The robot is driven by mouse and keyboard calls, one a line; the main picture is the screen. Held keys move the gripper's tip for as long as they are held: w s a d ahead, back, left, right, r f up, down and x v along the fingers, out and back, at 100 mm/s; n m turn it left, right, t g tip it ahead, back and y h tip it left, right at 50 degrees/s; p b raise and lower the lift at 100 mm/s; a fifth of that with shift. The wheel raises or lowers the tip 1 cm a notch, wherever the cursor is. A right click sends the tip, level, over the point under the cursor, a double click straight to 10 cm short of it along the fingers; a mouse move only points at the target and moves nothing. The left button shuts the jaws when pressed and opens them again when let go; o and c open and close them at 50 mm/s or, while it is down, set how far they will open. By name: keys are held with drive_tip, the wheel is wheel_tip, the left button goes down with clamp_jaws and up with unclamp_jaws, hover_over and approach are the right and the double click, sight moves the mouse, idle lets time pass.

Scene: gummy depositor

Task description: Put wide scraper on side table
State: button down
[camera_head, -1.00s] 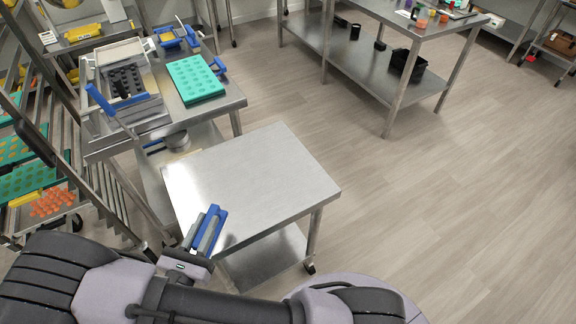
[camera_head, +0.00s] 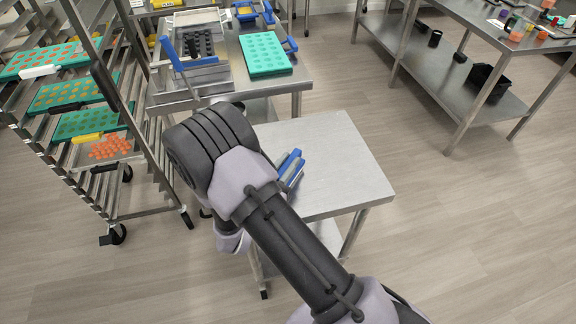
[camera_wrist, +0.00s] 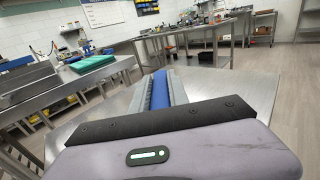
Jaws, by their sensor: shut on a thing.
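The wide scraper shows as a blue part in the head view (camera_head: 294,157) and between my two grey fingers in the wrist view (camera_wrist: 161,86). My gripper (camera_head: 289,172) is shut on it; in the wrist view my gripper (camera_wrist: 160,91) points away over the steel surface. The small steel side table (camera_head: 345,150) stands at the middle of the head view. The scraper appears over its left part. I cannot tell whether it touches the top. My arm hides the table's left edge and the scraper's lower part.
The side table's top is otherwise bare. Behind it is a steel bench (camera_head: 300,82) with a depositor (camera_head: 200,75) and a green mold (camera_head: 264,53). A tray rack (camera_head: 95,90) stands left, and a long steel table (camera_head: 455,25) at the back right. The right floor is clear.

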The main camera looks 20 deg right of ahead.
drive_tip(key=c, duration=1.3)
unclamp_jaws()
